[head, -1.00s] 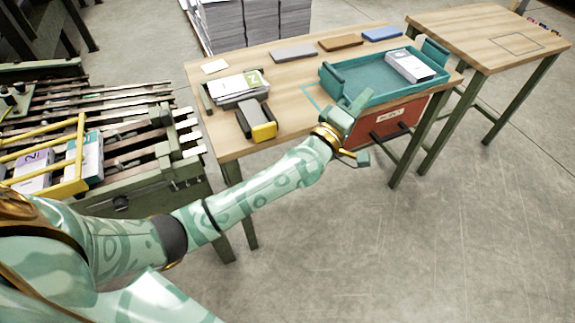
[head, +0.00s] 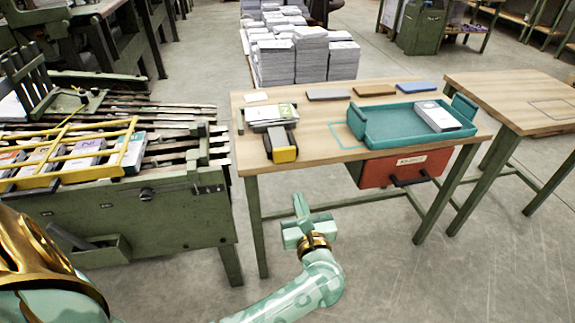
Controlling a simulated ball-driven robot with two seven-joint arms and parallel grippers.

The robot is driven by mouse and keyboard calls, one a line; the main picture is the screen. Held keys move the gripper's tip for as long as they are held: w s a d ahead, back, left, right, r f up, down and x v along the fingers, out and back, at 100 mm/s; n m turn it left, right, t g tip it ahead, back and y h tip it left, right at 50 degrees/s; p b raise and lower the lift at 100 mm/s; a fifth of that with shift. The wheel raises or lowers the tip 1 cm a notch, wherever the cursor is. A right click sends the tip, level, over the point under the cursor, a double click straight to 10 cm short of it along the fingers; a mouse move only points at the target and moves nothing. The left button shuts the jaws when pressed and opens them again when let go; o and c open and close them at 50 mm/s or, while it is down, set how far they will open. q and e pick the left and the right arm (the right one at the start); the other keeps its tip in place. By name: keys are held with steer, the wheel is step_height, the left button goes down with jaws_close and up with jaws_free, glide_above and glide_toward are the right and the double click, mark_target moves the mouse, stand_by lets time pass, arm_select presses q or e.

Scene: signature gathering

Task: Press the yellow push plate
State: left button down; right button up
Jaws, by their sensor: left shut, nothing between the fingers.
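The yellow push plate (head: 285,155) is on the front end of a small dark grey device (head: 279,138) at the table's front left edge. My left gripper (head: 300,207) is shut and empty. In the picture it lies below the yellow plate, in front of the wooden table, with clear space between them. The exact distance in depth is hard to tell. My right gripper is not in view.
A stack of printed sheets (head: 270,113) lies behind the device. A teal tray (head: 385,136) with a paper bundle is to its right, above a red drawer (head: 408,167). A green gathering machine with yellow guard bars (head: 60,180) stands left. Floor in front is clear.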

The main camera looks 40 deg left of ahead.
mark_target(285, 156)
arm_select(q)
steer(key=b+x, duration=0.2)
steer(key=x, duration=0.4)
steer(key=b+x, duration=0.1)
steer(key=x, duration=0.6)
steer(key=shift+f+b, duration=0.2)
steer(key=shift+b, duration=0.15)
steer(key=shift+w+a+r, duration=0.1)
steer(key=shift+w+a, duration=0.15)
steer(key=shift+w, duration=0.1)
steer(key=shift+r, duration=0.1)
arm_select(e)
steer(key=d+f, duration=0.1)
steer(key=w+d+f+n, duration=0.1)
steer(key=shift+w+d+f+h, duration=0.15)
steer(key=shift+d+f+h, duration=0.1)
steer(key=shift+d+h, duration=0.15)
arm_select(q)
steer(key=shift+a, duration=0.1)
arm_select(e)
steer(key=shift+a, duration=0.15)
